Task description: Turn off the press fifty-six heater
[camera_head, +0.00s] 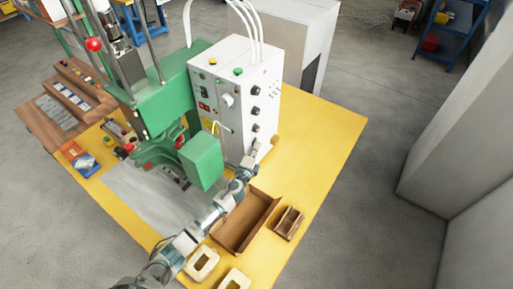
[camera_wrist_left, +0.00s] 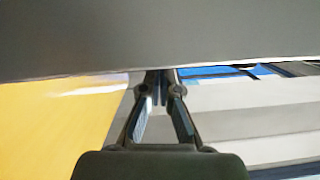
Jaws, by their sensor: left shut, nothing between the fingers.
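The white press control box (camera_head: 226,88) stands on the yellow table beside the green press (camera_head: 165,100). Its left face carries a dark switch, a red-lit display, a pale dial (camera_head: 227,100) and a lever. Its right face has several black knobs (camera_head: 255,110) in a column. Which control is the heater's cannot be read. My left gripper (camera_head: 254,148) is shut and empty by the lower part of the right face, below the knobs. In the left wrist view its fingertips (camera_wrist_left: 160,76) meet at the edge of a large grey surface; contact cannot be told.
A brown open tray (camera_head: 238,247) and a small wooden box (camera_head: 288,223) lie near my left forearm. Pale block-shaped parts (camera_head: 202,263) lie at the table's front. The yellow table (camera_head: 325,125) is clear right of the control box. A grey cabinet stands farther right.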

